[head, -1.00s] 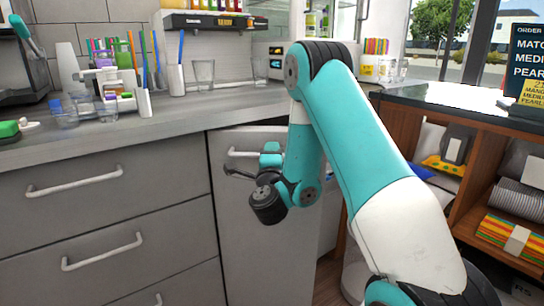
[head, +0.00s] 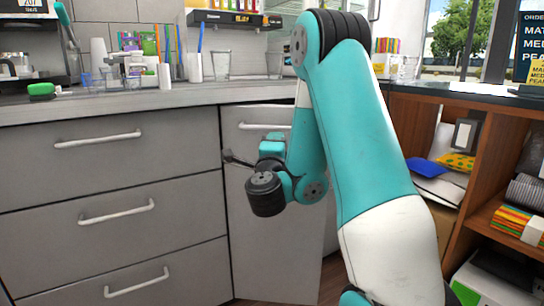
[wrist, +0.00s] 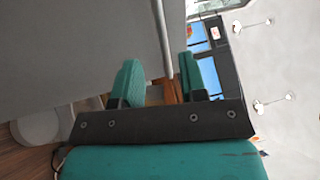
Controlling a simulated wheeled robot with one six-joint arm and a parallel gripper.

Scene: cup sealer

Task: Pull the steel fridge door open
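The steel fridge door (head: 275,215) is the grey panel right of the drawers in the head view. Its top and its bar handle (head: 262,126) slant differently from the drawers and counter, so it looks ajar with the right edge swung outward. My gripper (head: 272,143) is at the handle, just below its bar in the head view. In the wrist view the bar (wrist: 162,35) runs down between the two teal fingers (wrist: 163,84), which stand apart with space around it. I cannot tell whether either finger touches the bar. My arm hides the door's upper right part.
Grey drawers (head: 120,215) with bar handles fill the left. The counter (head: 150,100) above holds cups, bottles and a green sponge (head: 42,90). A wooden shelf unit (head: 490,165) with packets stands at the right. Some floor shows beyond the door's lower right.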

